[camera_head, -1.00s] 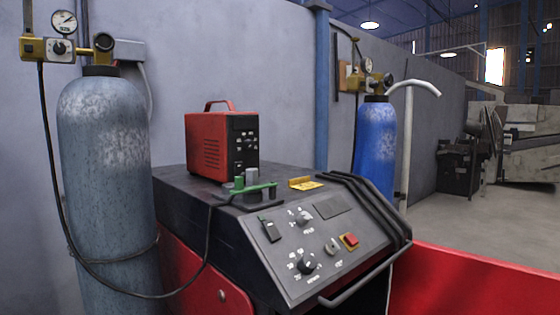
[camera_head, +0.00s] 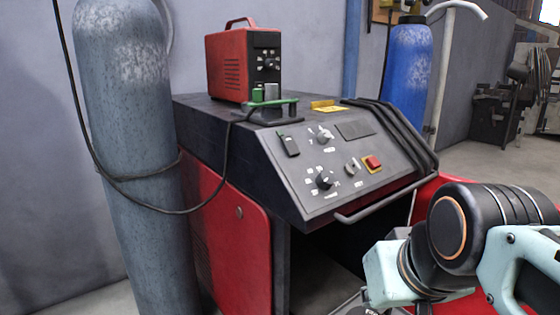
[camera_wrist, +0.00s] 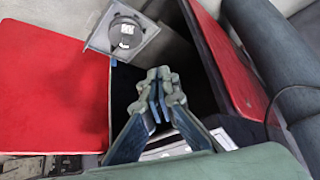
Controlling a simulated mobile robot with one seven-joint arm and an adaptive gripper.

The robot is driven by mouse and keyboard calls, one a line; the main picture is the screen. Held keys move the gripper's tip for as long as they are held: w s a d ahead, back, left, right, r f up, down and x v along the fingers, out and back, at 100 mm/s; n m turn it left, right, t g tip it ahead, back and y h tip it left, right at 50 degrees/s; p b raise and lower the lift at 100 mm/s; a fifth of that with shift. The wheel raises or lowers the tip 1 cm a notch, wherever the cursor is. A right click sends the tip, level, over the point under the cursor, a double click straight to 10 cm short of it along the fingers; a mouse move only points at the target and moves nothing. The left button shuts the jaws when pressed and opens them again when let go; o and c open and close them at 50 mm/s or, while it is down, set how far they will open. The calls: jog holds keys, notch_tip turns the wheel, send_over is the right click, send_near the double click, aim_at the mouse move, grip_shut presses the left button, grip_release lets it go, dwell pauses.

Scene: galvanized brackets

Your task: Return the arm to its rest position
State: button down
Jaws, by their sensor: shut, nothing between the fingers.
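In the wrist view my gripper (camera_wrist: 160,82) is shut, with its fingertips together and nothing between them. It points over a dark opening between red panels. In the head view my arm shows at the lower right, in front of the red machine (camera_head: 225,235) with its sloped control panel. The gripper itself cannot be made out there. I cannot identify any bracket in either view.
A grey gas cylinder (camera_head: 135,150) stands left of the machine, and a blue cylinder (camera_head: 408,75) stands behind it. A red-and-black box (camera_head: 243,65) sits on top. A metal handle (camera_head: 385,200) juts forward. In the wrist view a grey plate carries a round dark object (camera_wrist: 126,33).

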notch_tip(320, 180, down, 5)
jog(key=s+a+g, duration=0.1)
jog(key=s, duration=0.2)
notch_tip(320, 180, up, 36)
jog(key=p, duration=3.6)
